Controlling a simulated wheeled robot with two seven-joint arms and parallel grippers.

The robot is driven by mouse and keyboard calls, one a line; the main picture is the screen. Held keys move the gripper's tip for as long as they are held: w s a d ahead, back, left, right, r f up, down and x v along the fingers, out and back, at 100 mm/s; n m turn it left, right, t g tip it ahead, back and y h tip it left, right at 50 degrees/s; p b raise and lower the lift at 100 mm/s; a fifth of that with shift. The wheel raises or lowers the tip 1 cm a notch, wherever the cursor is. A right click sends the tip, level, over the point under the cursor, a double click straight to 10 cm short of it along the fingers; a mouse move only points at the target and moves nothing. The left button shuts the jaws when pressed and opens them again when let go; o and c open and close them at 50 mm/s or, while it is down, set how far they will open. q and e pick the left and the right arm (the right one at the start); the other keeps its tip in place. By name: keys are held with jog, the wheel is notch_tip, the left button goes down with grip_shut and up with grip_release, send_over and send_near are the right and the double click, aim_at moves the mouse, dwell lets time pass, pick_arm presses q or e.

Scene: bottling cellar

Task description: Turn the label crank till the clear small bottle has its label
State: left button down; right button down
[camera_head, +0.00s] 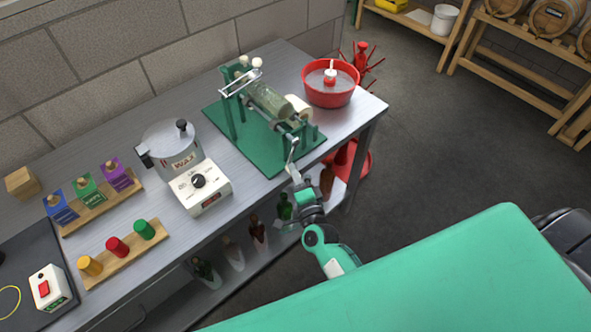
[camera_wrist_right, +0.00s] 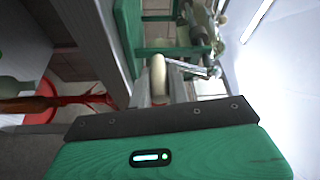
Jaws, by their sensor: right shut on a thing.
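The green labelling machine (camera_head: 232,122) stands near the bench's front edge. The clear small bottle (camera_head: 268,100) lies on its side in it, with a white roll (camera_head: 298,106) beside it. I cannot tell whether the bottle carries a label. The label crank (camera_head: 292,152) hangs at the machine's front. My right gripper (camera_head: 297,181) is at the crank's lower end, shut on its handle, which my fingers mostly hide in the head view. In the right wrist view the pale crank handle (camera_wrist_right: 158,72) shows between the fingers. My left gripper is not in view.
A red tub (camera_head: 330,92) stands behind the machine at right. Bottles stand on the shelf below. Open floor lies to the right.

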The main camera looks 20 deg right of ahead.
jog(key=s+a+r+m+g+p, duration=0.1)
jog(key=a+r+m+p, duration=0.2)
jog(key=p, duration=0.4)
jog(key=shift+s+a+r, duration=0.2)
jog(key=shift+a+r, duration=0.45)
jog(key=shift+r, duration=0.65)
dwell(0.4)
jog(key=c, duration=1.3)
grip_release()
jog(key=shift+c, duration=0.2)
jog(key=shift+s+a+f, duration=0.1)
jog(key=shift+f, duration=0.1)
